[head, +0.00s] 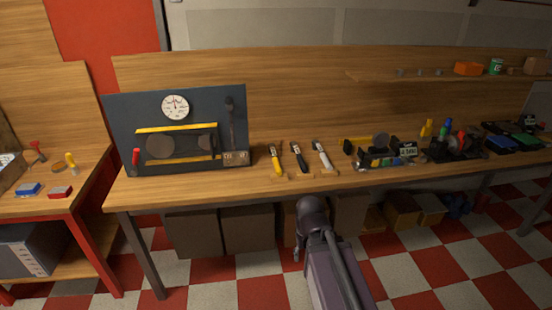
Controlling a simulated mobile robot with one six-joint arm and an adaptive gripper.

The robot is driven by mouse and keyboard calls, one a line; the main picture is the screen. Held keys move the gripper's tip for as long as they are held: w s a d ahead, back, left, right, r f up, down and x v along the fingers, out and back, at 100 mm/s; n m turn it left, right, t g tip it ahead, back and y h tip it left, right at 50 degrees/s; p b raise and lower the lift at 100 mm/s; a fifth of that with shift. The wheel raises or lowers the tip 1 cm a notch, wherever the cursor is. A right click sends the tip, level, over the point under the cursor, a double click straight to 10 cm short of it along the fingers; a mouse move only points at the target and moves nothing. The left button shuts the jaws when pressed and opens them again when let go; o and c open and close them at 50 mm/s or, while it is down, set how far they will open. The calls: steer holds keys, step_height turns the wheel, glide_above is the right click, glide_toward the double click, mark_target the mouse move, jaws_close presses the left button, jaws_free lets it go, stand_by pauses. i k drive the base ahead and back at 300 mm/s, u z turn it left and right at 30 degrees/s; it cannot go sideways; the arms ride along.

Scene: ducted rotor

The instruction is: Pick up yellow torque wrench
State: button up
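The yellow torque wrench (277,163) is on the wooden workbench (210,184), just right of the dark panel. It has a yellow handle and a dark upper end, and it leans slightly. It is the leftmost of three similar tools. A black-handled wrench (299,158) and a white-handled wrench (322,155) are to its right, each apart from the others. My arm reaches up from the bottom, in front of the bench and below the wrenches. I cannot make out gripper fingers on it, and nothing touches the yellow wrench.
The dark panel (120,120) with a round gauge (175,107) stands left of the wrenches. Black devices and small coloured parts crowd the bench to the right. Boxes (249,228) sit under the bench. A red-framed side table (90,232) is at left. Checkered floor lies in front.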

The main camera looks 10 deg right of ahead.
mark_target(271, 147)
steer(key=i, duration=0.95)
